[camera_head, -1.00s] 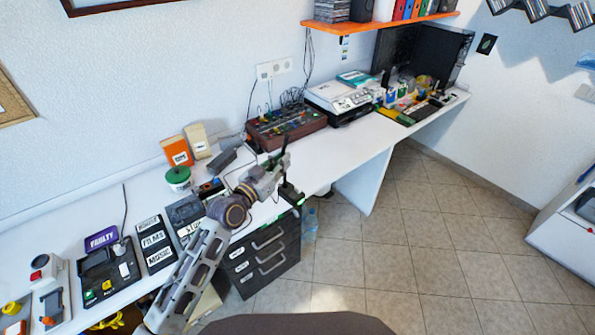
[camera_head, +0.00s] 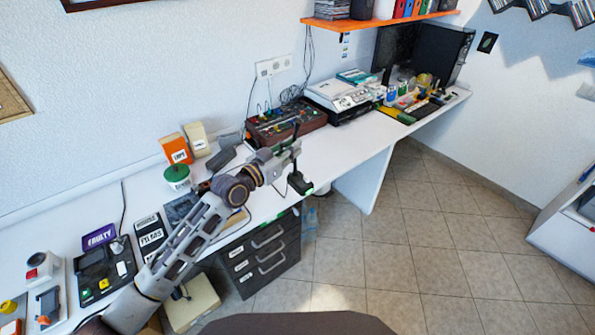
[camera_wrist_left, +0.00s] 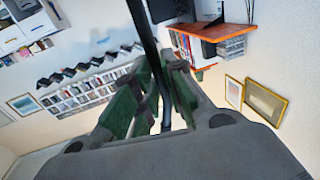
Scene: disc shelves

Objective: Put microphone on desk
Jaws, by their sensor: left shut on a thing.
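The microphone (camera_head: 300,184) is dark, with a thin stem and a small block-like base. My left gripper (camera_head: 288,151) is shut on its stem. In the head view it hangs roughly upright by the front edge of the white desk (camera_head: 344,142), above the dark drawers; I cannot tell whether the base touches the desk. In the left wrist view the black stem (camera_wrist_left: 146,40) runs between the green-padded fingers of the gripper (camera_wrist_left: 158,100). My right gripper is not in view.
A brown mixer box (camera_head: 285,124) and a white printer (camera_head: 338,95) stand at the back of the desk. A green-lidded tub (camera_head: 177,177) and an orange box (camera_head: 175,149) stand left of the gripper. The desk top right of the gripper is clear.

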